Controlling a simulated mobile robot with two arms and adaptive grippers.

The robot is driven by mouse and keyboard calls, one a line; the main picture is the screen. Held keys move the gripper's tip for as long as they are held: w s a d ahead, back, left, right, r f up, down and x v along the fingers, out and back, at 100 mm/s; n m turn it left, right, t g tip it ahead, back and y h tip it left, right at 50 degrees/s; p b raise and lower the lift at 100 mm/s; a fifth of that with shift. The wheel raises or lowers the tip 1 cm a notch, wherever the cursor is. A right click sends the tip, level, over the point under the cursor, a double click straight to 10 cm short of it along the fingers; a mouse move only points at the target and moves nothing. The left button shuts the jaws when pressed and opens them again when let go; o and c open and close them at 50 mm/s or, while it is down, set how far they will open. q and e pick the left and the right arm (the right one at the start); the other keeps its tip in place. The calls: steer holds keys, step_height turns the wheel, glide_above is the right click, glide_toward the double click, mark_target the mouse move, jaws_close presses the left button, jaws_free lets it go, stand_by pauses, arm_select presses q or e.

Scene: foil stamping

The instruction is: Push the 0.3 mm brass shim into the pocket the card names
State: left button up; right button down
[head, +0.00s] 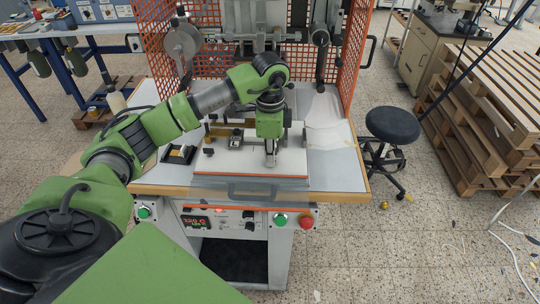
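My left gripper (270,161) points straight down over the white plate (240,163) on the press table. Its fingers look close together, but I cannot tell whether they are shut or hold anything. I cannot make out the brass shim, the card or the pockets at this size; the gripper and wrist cover part of the plate. A small dark tray (178,154) lies on the table left of the plate. My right gripper is not in view.
The press (265,20) stands behind the plate, between orange mesh guards (347,60). Brass and dark fittings (236,137) sit on the plate's back left. White sheets (325,115) lie at the right. A red button (306,222) and a stool (392,125) are nearby.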

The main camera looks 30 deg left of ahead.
arm_select(q)
steer(key=o, duration=0.5)
step_height(320, 180, up, 12)
stand_by(0.4)
stand_by(0.4)
